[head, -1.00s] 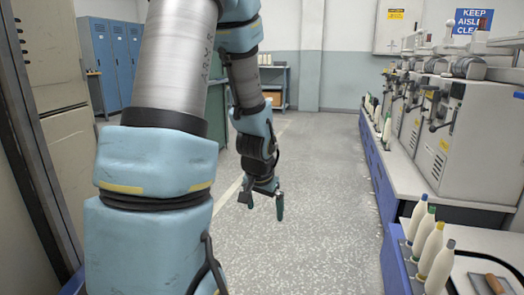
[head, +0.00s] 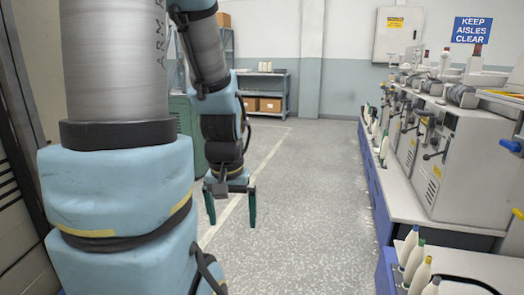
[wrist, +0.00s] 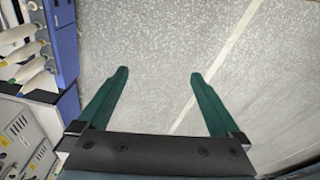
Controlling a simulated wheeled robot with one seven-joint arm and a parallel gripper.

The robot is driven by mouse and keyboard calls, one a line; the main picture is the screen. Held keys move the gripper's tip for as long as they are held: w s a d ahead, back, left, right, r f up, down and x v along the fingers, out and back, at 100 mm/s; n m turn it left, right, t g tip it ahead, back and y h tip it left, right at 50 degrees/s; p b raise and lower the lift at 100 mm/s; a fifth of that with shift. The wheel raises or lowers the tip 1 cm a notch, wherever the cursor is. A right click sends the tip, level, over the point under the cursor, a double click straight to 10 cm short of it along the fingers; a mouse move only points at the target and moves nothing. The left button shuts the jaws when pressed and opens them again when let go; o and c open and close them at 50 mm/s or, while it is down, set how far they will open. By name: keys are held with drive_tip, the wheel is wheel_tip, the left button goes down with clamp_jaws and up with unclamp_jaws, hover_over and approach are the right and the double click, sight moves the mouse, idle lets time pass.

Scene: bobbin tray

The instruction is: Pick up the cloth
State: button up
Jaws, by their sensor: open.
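My gripper (head: 231,207) hangs over the open aisle floor in the head view, its two green fingers apart and pointing down. In the wrist view my gripper (wrist: 158,75) is open, with only speckled floor between and beyond the fingers. No cloth can be made out in either current view.
On the right, a blue-fronted bench (head: 385,262) carries a row of grey winding machines (head: 458,165) and several upright white bobbins (head: 414,262). Shelves with cardboard boxes (head: 270,105) stand at the back. The speckled aisle floor (head: 310,200) is clear, with a pale line along it.

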wheel_tip(320, 180, up, 13)
drive_tip(key=p, duration=1)
drive_tip(key=shift+f, duration=0.2)
